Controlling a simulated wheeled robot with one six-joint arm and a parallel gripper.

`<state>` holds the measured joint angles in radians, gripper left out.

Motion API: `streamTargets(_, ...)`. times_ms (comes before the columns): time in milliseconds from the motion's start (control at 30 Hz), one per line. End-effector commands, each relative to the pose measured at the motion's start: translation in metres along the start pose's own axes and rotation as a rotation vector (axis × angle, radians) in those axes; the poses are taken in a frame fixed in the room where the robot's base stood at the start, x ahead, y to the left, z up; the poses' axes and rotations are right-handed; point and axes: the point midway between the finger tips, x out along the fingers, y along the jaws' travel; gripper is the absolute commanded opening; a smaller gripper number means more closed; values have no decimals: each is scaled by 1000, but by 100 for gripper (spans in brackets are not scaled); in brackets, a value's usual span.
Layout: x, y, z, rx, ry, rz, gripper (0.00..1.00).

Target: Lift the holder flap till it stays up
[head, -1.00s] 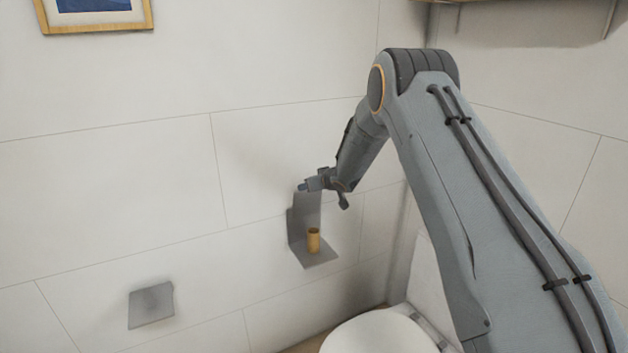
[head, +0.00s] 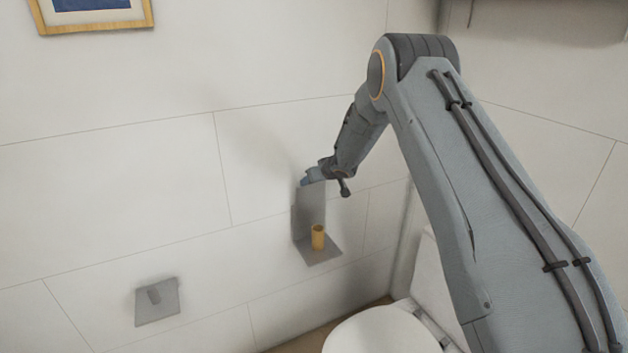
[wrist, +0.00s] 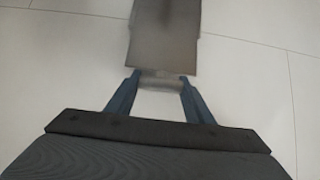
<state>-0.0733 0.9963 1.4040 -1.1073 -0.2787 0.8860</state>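The holder flap (head: 311,206) is a grey plate on the tiled wall, standing roughly upright above the holder's lower plate (head: 322,254). A tan cardboard roll (head: 318,238) sits at that lower plate. My gripper (head: 306,182) is at the flap's top edge. In the wrist view the flap (wrist: 164,42) lies just beyond my blue fingertips (wrist: 161,77). The fingers are spread apart, with a pale strip between their tips. I cannot tell whether they touch the flap, or whether the flap stays up by itself.
A second grey holder plate (head: 157,302) is on the wall at the lower left. A white toilet (head: 376,334) stands below right. A framed picture (head: 92,14) hangs at the upper left.

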Motion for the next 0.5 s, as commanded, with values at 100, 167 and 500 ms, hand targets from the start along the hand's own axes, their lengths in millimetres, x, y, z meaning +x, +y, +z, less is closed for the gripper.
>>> streamTargets(100,1,-1,5,0,-8,-1,66)
streamTargets(167,2,-1,5,0,-7,-1,66)
streamTargets(500,0,0,3,1,-3,0,66)
